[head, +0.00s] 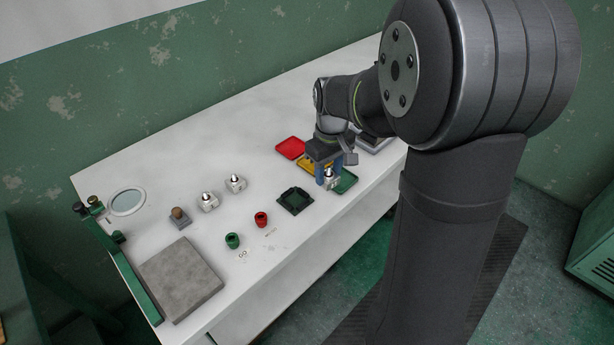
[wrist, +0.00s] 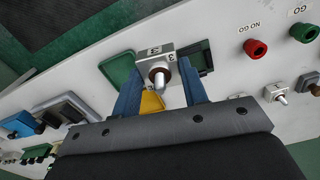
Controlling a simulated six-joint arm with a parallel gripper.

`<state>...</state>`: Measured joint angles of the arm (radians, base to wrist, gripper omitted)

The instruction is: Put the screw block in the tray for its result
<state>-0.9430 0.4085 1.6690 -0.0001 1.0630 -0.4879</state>
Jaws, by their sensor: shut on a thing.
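The screw block (head: 331,182) is a pale metal cube with an upright screw on top. My gripper (head: 328,176) is shut on it, with a blue finger on each side. In the wrist view the block (wrist: 152,66) sits between the fingertips, with numbers on its faces. The green tray (head: 347,181) is just right of the block in the head view and is partly hidden by it; it looks empty in the wrist view (wrist: 117,70). The yellow tray (head: 308,164) is partly hidden by my gripper. The red tray (head: 290,148) looks empty. I cannot tell how high the block is.
A dark green fixture (head: 295,200) lies left of the block. Red (head: 261,219) and green (head: 232,240) gauges, marked NO GO and GO, stand farther left. Two more screw blocks (head: 207,202) (head: 235,183) stand behind them. A grey plate (head: 181,279) lies at the left end.

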